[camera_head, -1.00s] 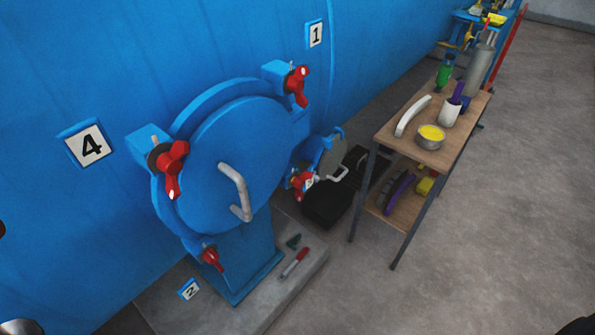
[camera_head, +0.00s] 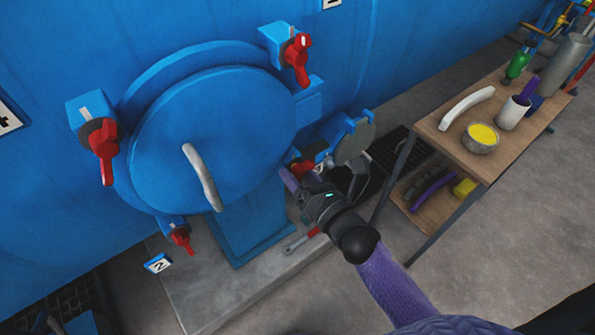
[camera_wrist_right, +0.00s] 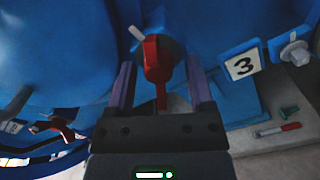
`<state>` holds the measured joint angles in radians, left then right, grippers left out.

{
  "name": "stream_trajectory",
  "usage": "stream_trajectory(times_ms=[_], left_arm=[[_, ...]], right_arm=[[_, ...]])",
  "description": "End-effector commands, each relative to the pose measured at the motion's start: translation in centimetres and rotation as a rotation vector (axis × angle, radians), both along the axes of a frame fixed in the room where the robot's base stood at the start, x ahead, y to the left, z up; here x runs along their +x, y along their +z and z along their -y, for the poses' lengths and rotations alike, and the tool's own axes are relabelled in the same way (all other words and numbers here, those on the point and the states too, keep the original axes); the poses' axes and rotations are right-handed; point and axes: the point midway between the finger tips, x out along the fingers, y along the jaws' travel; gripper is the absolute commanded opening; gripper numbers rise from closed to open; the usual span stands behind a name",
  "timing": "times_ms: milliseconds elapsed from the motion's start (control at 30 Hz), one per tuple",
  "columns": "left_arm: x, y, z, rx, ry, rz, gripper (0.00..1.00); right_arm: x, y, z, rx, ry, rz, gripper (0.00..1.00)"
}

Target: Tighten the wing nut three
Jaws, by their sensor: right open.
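The wing nut three (camera_head: 301,168) is red and sits at the lower right of the round blue door (camera_head: 215,130), partly hidden by my right gripper (camera_head: 306,174) in the head view. In the right wrist view the red wing nut (camera_wrist_right: 156,66) points toward me, between the two spread purple fingers of my right gripper (camera_wrist_right: 160,88). A gap shows on both sides of it, and the gripper is open. The label 3 (camera_wrist_right: 243,65) is to its right. My left gripper is not in view.
Other red wing nuts are at the door's upper right (camera_head: 297,58), left (camera_head: 104,148) and bottom (camera_head: 180,238). A grey handle (camera_head: 202,178) juts from the door. A wooden shelf cart (camera_head: 440,135) with tools stands at right. A red-and-grey marker-like item (camera_head: 300,240) lies on the plinth.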

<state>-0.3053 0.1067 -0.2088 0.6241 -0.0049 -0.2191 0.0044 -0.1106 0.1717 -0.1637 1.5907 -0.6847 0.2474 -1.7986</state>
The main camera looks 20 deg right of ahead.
Motion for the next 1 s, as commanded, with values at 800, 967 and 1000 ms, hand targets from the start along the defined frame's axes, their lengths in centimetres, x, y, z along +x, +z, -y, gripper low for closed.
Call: stream_trajectory(times_ms=[800,967,1000], left_arm=[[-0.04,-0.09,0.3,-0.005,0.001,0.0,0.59],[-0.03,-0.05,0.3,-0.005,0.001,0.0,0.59],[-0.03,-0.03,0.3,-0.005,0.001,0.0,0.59]], right_arm=[[0.73,-0.02,-0.28,0.001,0.0,-0.002,0.0],[0.72,-0.01,-0.29,0.01,0.0,-0.005,0.0],[0.72,0.0,-0.28,0.017,0.0,-0.008,0.0]])
